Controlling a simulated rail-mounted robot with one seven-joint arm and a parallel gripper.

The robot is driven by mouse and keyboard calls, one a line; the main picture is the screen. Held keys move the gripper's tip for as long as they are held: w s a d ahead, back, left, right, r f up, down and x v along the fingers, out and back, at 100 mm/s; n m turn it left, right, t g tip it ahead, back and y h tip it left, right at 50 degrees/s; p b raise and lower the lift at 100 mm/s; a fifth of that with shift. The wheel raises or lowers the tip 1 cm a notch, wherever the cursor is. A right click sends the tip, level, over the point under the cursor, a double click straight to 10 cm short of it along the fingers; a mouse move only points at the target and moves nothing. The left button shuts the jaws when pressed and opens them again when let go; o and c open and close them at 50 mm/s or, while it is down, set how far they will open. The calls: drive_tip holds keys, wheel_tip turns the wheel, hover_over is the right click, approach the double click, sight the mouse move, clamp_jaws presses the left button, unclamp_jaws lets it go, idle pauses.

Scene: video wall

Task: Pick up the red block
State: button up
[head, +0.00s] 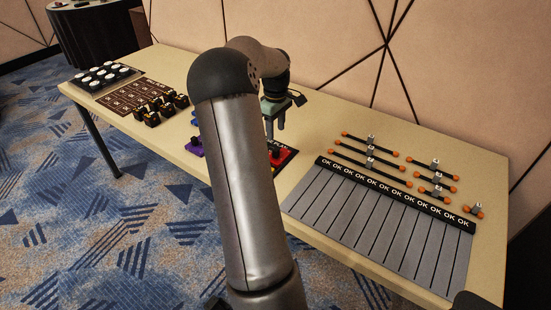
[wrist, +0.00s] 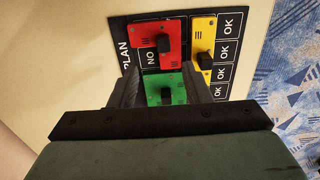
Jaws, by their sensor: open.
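The red block (wrist: 150,35) has a dark knob (wrist: 164,43) and lies on a black-and-white PLAN board (wrist: 118,30) in the wrist view. A little of its red also shows right of my arm in the head view (head: 284,157). My gripper (wrist: 160,76) is open, its fingers pointing toward the red block's near edge. A green block (wrist: 178,93) shows between the fingers, partly hidden by them. In the head view my gripper (head: 275,124) is above the table, and my arm hides much of the board.
A yellow block (wrist: 203,35) sits right of the red one. On the table (head: 400,135), a purple block (head: 194,148) stands left of my arm. Black blocks (head: 160,107) lie farther left. Orange-ended rods (head: 370,159) and a grey OK panel (head: 370,225) are at right.

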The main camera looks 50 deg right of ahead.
sight(275, 149)
drive_tip(key=f, duration=0.9)
drive_tip(key=shift+a, duration=0.3)
drive_tip(key=shift+c, duration=0.3)
clamp_jaws()
